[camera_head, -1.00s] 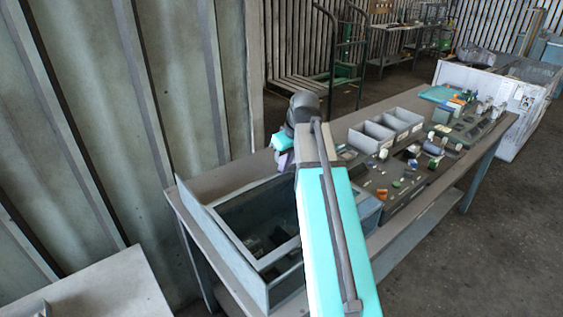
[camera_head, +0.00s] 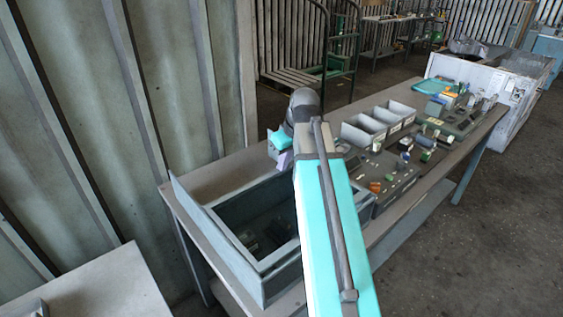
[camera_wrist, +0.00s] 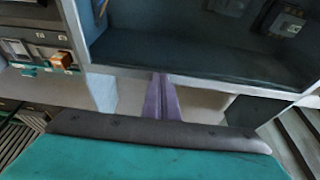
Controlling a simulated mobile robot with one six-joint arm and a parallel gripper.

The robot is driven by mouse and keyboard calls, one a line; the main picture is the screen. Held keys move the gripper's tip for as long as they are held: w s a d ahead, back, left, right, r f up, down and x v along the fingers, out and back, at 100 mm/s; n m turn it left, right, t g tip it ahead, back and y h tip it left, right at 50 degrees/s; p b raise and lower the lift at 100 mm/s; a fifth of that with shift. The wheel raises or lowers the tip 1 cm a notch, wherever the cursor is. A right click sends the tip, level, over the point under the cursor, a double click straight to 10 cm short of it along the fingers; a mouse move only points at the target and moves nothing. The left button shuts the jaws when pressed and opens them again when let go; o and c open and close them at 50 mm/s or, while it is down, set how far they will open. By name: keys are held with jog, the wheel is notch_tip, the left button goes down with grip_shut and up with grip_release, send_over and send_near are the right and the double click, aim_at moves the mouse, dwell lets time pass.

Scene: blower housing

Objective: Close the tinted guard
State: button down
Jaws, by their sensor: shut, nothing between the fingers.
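The blower housing (camera_head: 222,224) is an open-topped grey-blue box on the bench, with dark parts inside. The guard (camera_head: 215,240) appears to be the thin panel standing up along the housing's left side, leaving the top uncovered. My gripper (camera_head: 284,160) is beyond the housing's far edge in the head view, partly hidden by my arm. In the wrist view, the purple fingers of my gripper (camera_wrist: 162,98) are together and empty, close to the housing rim (camera_wrist: 190,84). A dark panel (camera_wrist: 256,111) at right may be the guard; I cannot tell. Contact is not clear.
A control console (camera_head: 400,178) with several small knobs and blocks stands right of the housing, with grey bins (camera_head: 372,129) behind it. A corrugated wall (camera_head: 120,110) runs along the left. A pale table (camera_head: 90,285) is at lower left. Bare bench surface lies behind the housing.

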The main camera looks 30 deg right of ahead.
jog(key=shift+r, duration=0.1)
jog(key=a+b+v, duration=0.1)
jog(key=b+v, duration=0.1)
jog(key=v, duration=1.1)
jog(key=shift+d+r, duration=0.25)
jog(key=shift+d, duration=0.25)
jog(key=shift+s, duration=0.15)
jog(key=c, duration=2.2)
grip_release()
jog(key=shift+o, duration=0.4)
